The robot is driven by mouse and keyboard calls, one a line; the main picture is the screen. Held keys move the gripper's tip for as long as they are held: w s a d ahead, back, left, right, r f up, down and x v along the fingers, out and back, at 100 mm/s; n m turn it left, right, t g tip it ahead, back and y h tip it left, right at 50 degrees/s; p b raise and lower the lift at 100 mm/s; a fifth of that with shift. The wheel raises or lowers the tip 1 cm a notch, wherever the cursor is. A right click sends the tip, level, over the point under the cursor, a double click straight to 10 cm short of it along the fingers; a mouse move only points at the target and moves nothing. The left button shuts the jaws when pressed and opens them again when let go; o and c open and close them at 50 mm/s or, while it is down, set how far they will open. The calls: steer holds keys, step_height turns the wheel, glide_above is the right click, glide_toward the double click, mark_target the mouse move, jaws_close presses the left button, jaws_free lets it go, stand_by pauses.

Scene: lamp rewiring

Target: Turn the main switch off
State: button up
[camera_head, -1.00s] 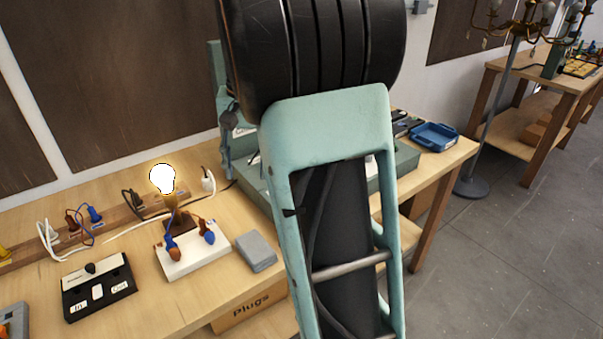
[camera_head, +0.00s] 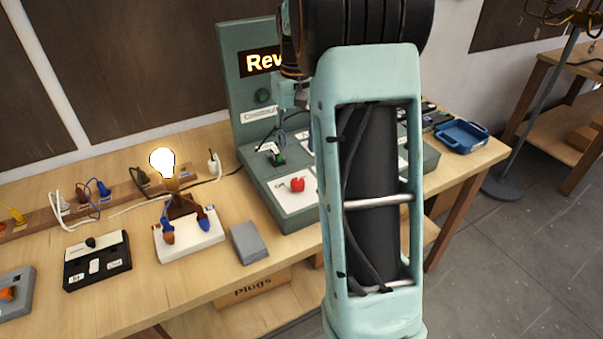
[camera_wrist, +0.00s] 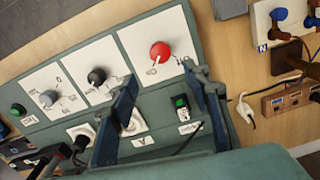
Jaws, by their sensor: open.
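A grey-green control panel (camera_head: 254,178) stands on the bench and carries a red rotary knob (camera_head: 297,185) on a white plate. The red knob also shows in the wrist view (camera_wrist: 160,52), just beyond the fingertips. A grey knob (camera_wrist: 48,98) and a black knob (camera_wrist: 96,77) sit on plates to its left. Which control is the main switch I cannot read. My gripper (camera_wrist: 160,78) is open and empty, its blue fingers above the panel. In the head view my arm hides part of the panel.
A lit bulb (camera_head: 162,162) stands on a white board (camera_head: 190,240) left of the panel. A grey block (camera_head: 249,243) and a black switch box (camera_head: 97,262) lie nearby. A blue tray (camera_head: 461,136) is at the right. A lit sign (camera_head: 262,61) rises behind the panel.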

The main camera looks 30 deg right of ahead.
mark_target(298, 181)
step_height(298, 181, down, 11)
steer(key=shift+r, duration=0.2)
stand_by(0.3)
steer(key=c, duration=1.2)
steer(key=shift+o, duration=0.2)
